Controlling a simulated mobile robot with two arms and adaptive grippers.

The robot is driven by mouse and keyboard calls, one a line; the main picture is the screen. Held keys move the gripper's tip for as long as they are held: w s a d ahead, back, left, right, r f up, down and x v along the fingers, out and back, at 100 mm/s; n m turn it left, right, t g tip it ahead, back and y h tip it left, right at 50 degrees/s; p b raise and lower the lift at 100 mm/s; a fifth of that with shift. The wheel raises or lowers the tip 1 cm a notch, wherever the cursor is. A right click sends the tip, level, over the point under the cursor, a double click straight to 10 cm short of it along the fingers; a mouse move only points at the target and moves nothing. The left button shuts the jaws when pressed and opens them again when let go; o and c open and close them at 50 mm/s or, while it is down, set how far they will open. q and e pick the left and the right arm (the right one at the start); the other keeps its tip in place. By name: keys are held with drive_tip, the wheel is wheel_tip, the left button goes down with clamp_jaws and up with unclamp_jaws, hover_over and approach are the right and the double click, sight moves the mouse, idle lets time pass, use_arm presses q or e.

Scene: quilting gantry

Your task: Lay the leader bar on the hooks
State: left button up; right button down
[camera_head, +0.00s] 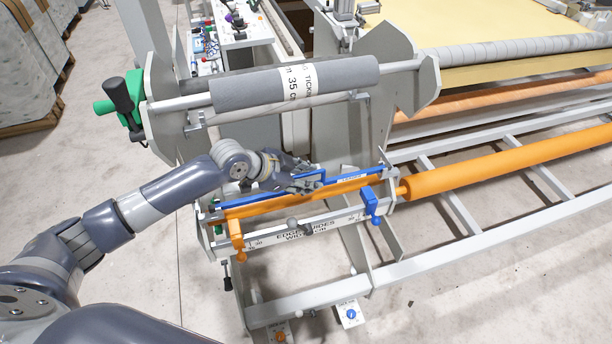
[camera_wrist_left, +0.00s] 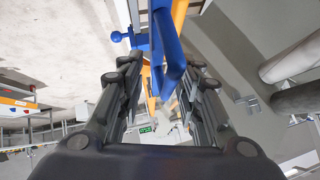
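The leader bar (camera_head: 347,177) is a long thin blue bar with a small label. It lies along the front of the gantry, just above and behind an orange bar (camera_head: 262,208). My left gripper (camera_head: 308,184) is over the bar's middle, at its raised blue handle. In the left wrist view the blue handle (camera_wrist_left: 168,52) reaches between my two fingers (camera_wrist_left: 163,70), which stand apart with a gap beside it. I cannot tell whether a finger touches it. Small grey brackets (camera_head: 196,124) sit below the grey roll; I cannot tell if they are the hooks. My right gripper is out of view.
A grey fabric roll (camera_head: 295,84) spans the end plates (camera_head: 401,68) above and behind the bar. A green crank (camera_head: 122,105) is at its left. An orange clamp (camera_head: 236,233) and a blue clamp (camera_head: 371,204) stand on the front rail.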

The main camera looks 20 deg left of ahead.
use_arm(q)
drive_tip(key=v, duration=1.2)
idle(0.5)
